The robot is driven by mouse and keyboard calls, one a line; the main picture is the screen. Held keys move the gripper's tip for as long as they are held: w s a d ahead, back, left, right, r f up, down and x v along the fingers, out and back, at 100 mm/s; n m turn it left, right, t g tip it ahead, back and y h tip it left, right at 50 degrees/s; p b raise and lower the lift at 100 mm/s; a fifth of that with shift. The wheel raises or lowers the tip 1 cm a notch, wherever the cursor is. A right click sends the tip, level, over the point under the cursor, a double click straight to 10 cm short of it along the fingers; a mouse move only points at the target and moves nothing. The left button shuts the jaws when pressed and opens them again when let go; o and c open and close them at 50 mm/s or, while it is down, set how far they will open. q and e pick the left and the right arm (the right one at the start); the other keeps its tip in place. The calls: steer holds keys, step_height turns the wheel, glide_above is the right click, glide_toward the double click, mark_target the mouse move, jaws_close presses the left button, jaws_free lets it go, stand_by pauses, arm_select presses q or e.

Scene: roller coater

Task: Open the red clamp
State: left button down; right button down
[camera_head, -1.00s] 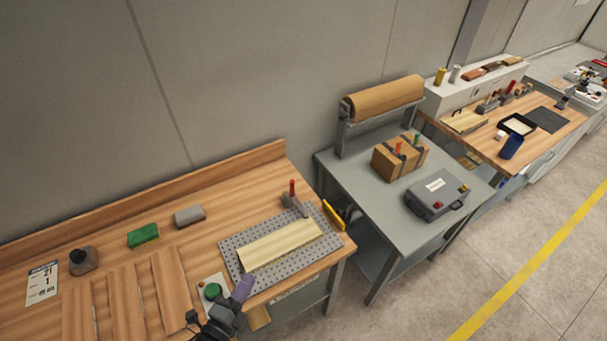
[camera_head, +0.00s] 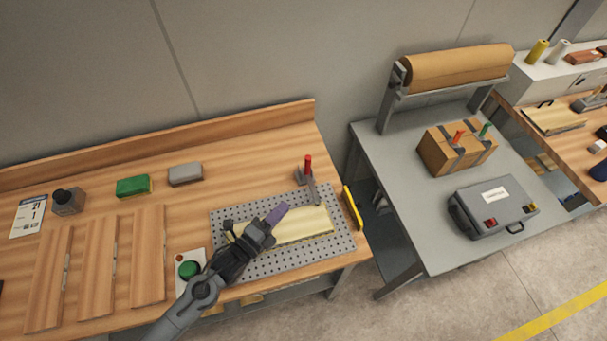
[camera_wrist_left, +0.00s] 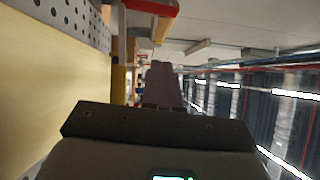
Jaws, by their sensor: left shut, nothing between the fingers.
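A clamp with an upright red handle (camera_head: 308,168) stands on a grey metal base at the back right corner of the perforated plate (camera_head: 225,218). A pale yellow board (camera_head: 315,222) lies on that plate. My left gripper (camera_head: 277,213), with purple fingers, is shut and empty over the board. It is left of and in front of the clamp, apart from it, pointing toward the upper right. The purple fingers (camera_wrist_left: 160,85) also show in the left wrist view, with a red part at its top edge, probably the handle. My right gripper is out of view.
A green button box (camera_head: 189,270) sits left of the plate, and a yellow-handled tool (camera_head: 353,208) at the bench's right edge. On the grey table, a cardboard box (camera_head: 435,155) carries red and green handles beside a grey case (camera_head: 490,207). A gap separates the tables.

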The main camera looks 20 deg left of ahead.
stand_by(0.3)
arm_select(q)
steer(key=shift+w+d, duration=0.15)
steer(key=shift+w, duration=0.45)
steer(key=w+p, duration=0.1)
steer(key=w, duration=1.1)
steer(key=shift+d+r, duration=0.25)
steer(key=shift+r, duration=0.2)
steer(key=shift+r, duration=0.1)
